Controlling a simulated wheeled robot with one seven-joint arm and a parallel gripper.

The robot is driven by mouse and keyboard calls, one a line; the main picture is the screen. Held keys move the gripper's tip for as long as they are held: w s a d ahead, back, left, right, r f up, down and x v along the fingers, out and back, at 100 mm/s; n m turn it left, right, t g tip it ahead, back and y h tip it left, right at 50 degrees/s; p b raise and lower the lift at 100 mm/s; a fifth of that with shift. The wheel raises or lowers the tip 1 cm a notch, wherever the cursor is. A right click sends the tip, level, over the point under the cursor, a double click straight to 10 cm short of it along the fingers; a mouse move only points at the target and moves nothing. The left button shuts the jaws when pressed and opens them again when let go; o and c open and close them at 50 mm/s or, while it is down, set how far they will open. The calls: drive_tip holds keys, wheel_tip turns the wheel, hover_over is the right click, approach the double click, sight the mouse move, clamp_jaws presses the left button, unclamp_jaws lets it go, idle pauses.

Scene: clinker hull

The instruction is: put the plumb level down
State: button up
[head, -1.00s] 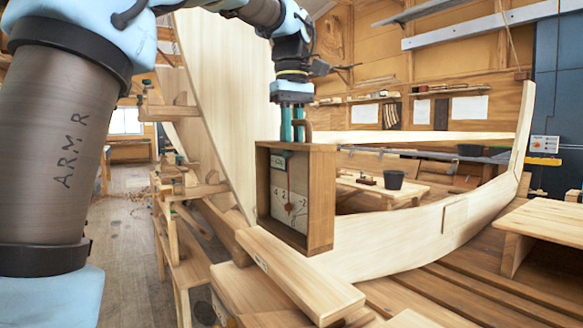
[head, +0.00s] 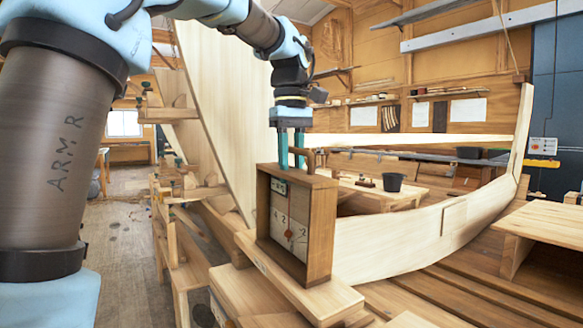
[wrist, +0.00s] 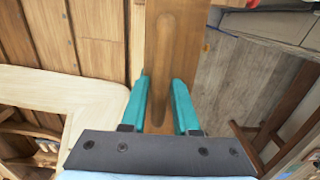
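The plumb level is a wooden box (head: 321,235) with a pale dial face and a red pointer in its open front. It stands upright on a pale plank (head: 300,290), its bottom appearing to touch the wood. My gripper (head: 291,160) is just above the box top.
The curved hull plank (head: 400,235) runs to the right behind the level. A tall pale panel (head: 225,100) rises at its left. Floor at left is open.

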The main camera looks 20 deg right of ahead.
drive_tip(key=shift+o, duration=1.2)
drive_tip(key=shift+r, duration=0.1)
drive_tip(key=r, duration=0.8)
drive_tip(key=r+p, duration=0.1)
drive_tip(key=r, duration=0.3)
drive_tip(key=shift+w+r, duration=0.25)
drive_tip(key=shift+r, duration=0.1)
